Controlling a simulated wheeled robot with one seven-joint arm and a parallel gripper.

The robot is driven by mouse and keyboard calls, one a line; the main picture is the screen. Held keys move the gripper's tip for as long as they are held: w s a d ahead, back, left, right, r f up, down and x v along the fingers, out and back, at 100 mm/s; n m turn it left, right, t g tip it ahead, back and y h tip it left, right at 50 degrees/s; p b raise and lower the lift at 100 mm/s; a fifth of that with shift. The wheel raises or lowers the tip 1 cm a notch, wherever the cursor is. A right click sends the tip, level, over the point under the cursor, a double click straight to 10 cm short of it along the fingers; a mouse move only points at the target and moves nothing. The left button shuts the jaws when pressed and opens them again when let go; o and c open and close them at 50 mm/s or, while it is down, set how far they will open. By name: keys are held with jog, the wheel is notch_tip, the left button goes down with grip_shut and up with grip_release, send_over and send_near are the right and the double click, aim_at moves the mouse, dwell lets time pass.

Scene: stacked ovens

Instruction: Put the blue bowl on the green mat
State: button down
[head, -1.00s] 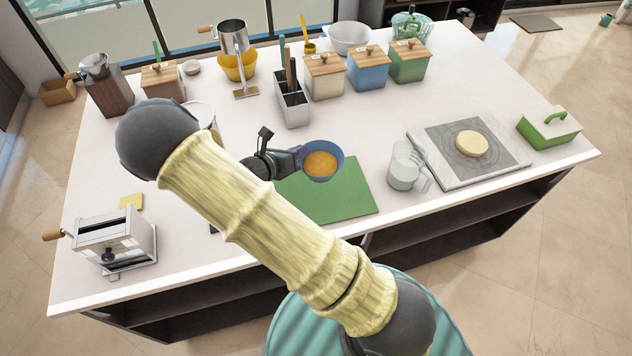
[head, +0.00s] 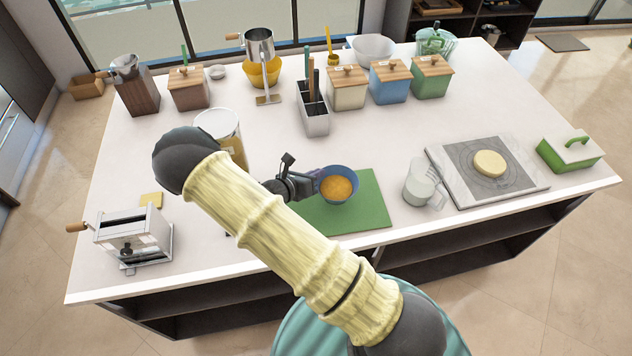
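The blue bowl (head: 338,198) with orange contents is upright at the upper part of the green mat (head: 365,217). From this view I cannot tell whether its base touches the mat or is slightly above it. My gripper (head: 315,184) comes from the left and is shut on the bowl's left rim; the fingertips are small and partly hidden. My arm covers the left and lower-left part of the mat.
A glass measuring jug (head: 420,184) stands right of the mat, beside a board (head: 453,187) with dough. A utensil holder (head: 315,118) and lidded canisters stand behind. A pasta machine (head: 133,239) is at left. The counter's front edge lies just below the mat.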

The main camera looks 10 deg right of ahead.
aim_at(336, 187)
jog(key=shift+d+f+p, duration=0.15)
jog(key=shift+f+p, duration=0.55)
jog(key=shift+f, duration=1.35)
jog(key=shift+a+f, duration=0.1)
jog(key=shift+a, duration=0.15)
jog(key=shift+f, duration=0.1)
jog(key=c, duration=1.7)
grip_release()
jog(key=shift+d, duration=0.1)
jog(key=shift+s, duration=0.1)
